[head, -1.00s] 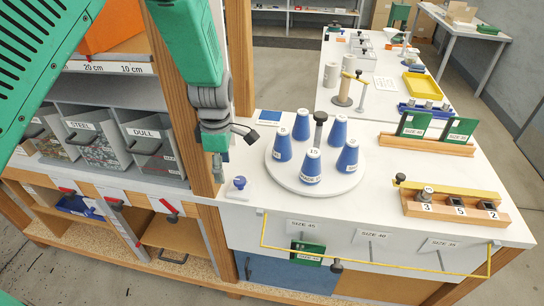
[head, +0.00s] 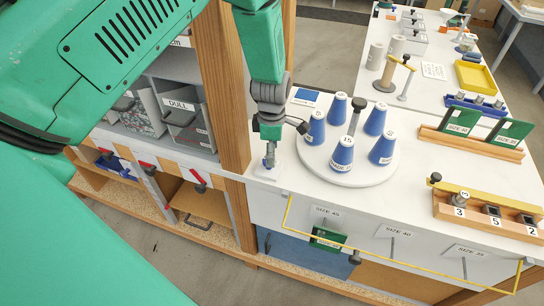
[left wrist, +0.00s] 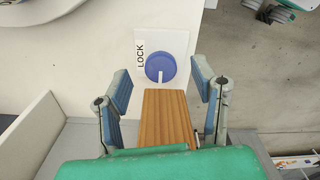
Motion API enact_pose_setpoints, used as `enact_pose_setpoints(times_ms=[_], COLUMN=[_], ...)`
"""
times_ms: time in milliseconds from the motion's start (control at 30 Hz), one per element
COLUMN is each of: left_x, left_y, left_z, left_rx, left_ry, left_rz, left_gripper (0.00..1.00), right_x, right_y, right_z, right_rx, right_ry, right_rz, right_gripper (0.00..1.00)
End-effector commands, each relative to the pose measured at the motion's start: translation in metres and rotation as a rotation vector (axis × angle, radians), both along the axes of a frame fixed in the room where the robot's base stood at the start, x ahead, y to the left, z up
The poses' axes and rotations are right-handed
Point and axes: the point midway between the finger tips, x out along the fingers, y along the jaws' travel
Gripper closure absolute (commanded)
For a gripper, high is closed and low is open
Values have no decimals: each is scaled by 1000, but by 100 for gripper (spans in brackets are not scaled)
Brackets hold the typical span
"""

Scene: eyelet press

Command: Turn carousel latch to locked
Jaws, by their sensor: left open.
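The carousel latch is a round blue knob (left wrist: 160,66) with a white pointer line on a white plate (left wrist: 180,42). The word LOCK is printed at the plate's left edge in the left wrist view. The pointer line runs toward the bottom of that view, not toward LOCK. My left gripper (left wrist: 163,84) is open, its blue-padded fingers spread on either side just short of the knob. In the head view my left gripper (head: 269,158) points down over the plate and hides the knob. The white round carousel (head: 345,178) stands just right of it, carrying several blue cones.
A wooden post (head: 222,90) stands close to the left of my gripper. A yellow rail (head: 400,262) runs along the counter's front. A wooden block with numbered slots (head: 480,213) and a rack with green plates (head: 470,143) are at the right.

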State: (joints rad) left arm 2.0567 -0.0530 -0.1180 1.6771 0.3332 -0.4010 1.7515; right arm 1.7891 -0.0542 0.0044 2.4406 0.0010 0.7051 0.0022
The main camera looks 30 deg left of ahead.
Motion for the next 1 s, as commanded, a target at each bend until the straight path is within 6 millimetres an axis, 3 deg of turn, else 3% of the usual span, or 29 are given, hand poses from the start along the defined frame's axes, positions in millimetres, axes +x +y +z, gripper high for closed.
enact_pose_setpoints(times_ms=[200,567,700,733,1000], left_x=[-1,0,0,0,1], left_y=[4,1,-1,-1,-1], left_z=[-25,-30,-29,-29,-28], left_rx=[-4,0,2,2,-4], left_ry=[-1,-1,-2,-2,-7], left_rz=[2,1,1,1,0], left_gripper=[48,48,93,97,97], right_x=[0,0,0,0,0], right_y=[0,0,0,0,0], right_z=[3,3,3,3,3], right_rx=[0,0,0,0,0], right_ry=[0,0,0,0,0], right_rz=[0,1,1,0,0], right_gripper=[60,60,60,60,60])
